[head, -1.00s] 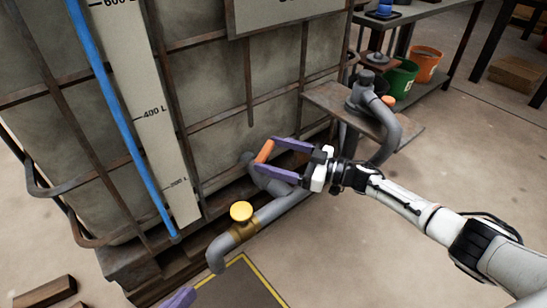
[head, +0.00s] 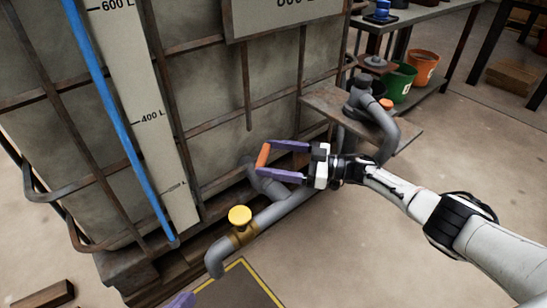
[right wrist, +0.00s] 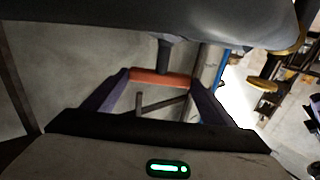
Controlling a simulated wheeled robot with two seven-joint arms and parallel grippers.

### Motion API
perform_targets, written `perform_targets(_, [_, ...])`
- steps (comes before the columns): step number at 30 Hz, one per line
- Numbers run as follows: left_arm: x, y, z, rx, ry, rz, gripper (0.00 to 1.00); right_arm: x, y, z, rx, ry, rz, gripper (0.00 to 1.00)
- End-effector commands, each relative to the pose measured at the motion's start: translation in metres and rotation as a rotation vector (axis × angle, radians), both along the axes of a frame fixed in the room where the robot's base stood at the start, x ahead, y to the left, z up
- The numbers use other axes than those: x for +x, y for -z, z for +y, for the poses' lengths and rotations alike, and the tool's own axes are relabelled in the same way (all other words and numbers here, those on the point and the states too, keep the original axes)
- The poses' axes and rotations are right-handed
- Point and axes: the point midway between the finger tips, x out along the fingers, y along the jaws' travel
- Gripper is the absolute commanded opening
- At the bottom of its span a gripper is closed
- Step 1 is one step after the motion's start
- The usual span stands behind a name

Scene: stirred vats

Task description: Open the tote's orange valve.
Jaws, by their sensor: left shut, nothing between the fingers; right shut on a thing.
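The orange valve handle (head: 263,156) is a short bar on the grey outlet pipe low on the front of the caged tote (head: 225,120). My right gripper (head: 265,159) is shut on the handle, with one purple finger at each end of it. In the right wrist view the orange bar (right wrist: 162,78) spans the space between the two fingers. My left gripper (head: 182,300) shows only as a purple tip at the bottom edge of the head view; the rest of it is out of frame.
A yellow-capped brass valve (head: 240,217) sits on the pipe nearer the spout, left of my right gripper. A grey bent pipe (head: 372,110) stands on a shelf to the right. Green (head: 398,82) and orange (head: 425,66) buckets stand behind. The floor at right is open.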

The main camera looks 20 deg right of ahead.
Motion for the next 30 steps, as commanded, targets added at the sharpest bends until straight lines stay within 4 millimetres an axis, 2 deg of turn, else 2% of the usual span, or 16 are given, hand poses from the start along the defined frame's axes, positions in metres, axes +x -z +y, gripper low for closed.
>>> perform_targets(2, [0.000, 0.000, 0.000, 0.000, 0.000, 0.001, 0.00, 0.000, 0.000, 0.000, 0.001, 0.002, -0.001, 0.56])
perform_targets(3, [0.000, 0.000, 0.000, 0.000, 0.000, 0.001, 0.00, 0.000, 0.000, 0.000, 0.001, 0.002, -0.001, 0.80])
perform_targets(6, [0.000, 0.000, 0.000, 0.000, 0.000, 0.001, 0.00, 0.000, 0.000, 0.000, 0.001, 0.002, -0.001, 0.97])
perform_targets(17, [0.000, -0.001, 0.000, 0.001, 0.000, 0.002, 0.00, -0.002, 0.000, -0.003, -0.001, 0.001, 0.001, 0.97])
perform_targets(22, [0.000, -0.002, 0.002, 0.018, -0.002, 0.009, 0.00, -0.015, -0.001, -0.025, -0.003, 0.003, 0.002, 0.97])
perform_targets(30, [-0.001, 0.013, 0.008, 0.059, -0.004, 0.043, 0.00, -0.042, -0.001, -0.069, -0.002, 0.004, 0.000, 0.97])
